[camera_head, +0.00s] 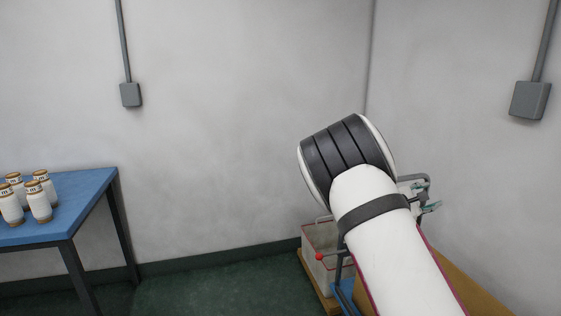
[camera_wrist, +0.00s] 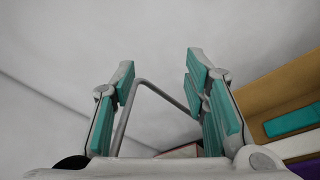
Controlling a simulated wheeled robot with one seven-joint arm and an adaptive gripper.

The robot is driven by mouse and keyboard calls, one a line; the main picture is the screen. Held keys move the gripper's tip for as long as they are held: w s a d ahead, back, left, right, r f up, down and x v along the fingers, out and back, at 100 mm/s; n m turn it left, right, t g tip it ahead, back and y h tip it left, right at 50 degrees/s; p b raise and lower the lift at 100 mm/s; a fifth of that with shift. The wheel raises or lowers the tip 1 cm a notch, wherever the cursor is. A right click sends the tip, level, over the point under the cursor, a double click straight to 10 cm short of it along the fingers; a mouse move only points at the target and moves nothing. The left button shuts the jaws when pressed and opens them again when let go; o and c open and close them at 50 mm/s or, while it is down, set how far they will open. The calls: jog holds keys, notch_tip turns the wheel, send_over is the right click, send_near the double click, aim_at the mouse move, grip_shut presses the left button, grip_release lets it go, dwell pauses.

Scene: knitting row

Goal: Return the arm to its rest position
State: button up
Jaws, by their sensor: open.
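My gripper (camera_wrist: 160,80) is open and empty in the wrist view, with teal pads on both fingers. A bent grey rod (camera_wrist: 143,84) shows between and beyond the fingers; I cannot tell whether they touch it. In the head view my white arm with black bands rises from the lower right. It hides most of the gripper; only teal finger parts (camera_head: 428,198) show right of the arm, beside grey tubing (camera_head: 412,178).
A blue table (camera_head: 75,218) with several white cones (camera_head: 39,203) stands at left. A pale bin (camera_head: 322,238) and a red-knobbed lever (camera_head: 320,256) are beside my arm. A tan box (camera_head: 475,288) is at lower right. Green floor (camera_head: 205,285) is clear between.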

jog(key=s+r+m+g+y+p, duration=0.1)
jog(key=s+r+m+g+y, duration=0.15)
jog(key=s, duration=0.55)
jog(key=s+a+r+m+g+y, duration=0.1)
jog(key=s+r+m+g, duration=0.1)
jog(key=s+m, duration=0.35)
jog(key=s+r+m+g+y+p, duration=0.1)
jog(key=s+r+m+g+y, duration=0.15)
jog(key=s, duration=0.75)
jog(key=s+a+r+m+t+y+p, duration=0.1)
jog(key=s+a+y, duration=0.3)
jog(key=s+a, duration=0.7)
jog(key=s+a+r+m+t+y+p, duration=0.2)
jog(key=s+a+r+y, duration=0.2)
jog(key=s+a, duration=0.7)
jog(key=s+y, duration=0.1)
jog(key=s, duration=0.2)
jog(key=shift+s+r, duration=0.2)
jog(key=shift+s, duration=0.05)
jog(key=shift+m, duration=0.25)
jog(key=shift+c, duration=0.5)
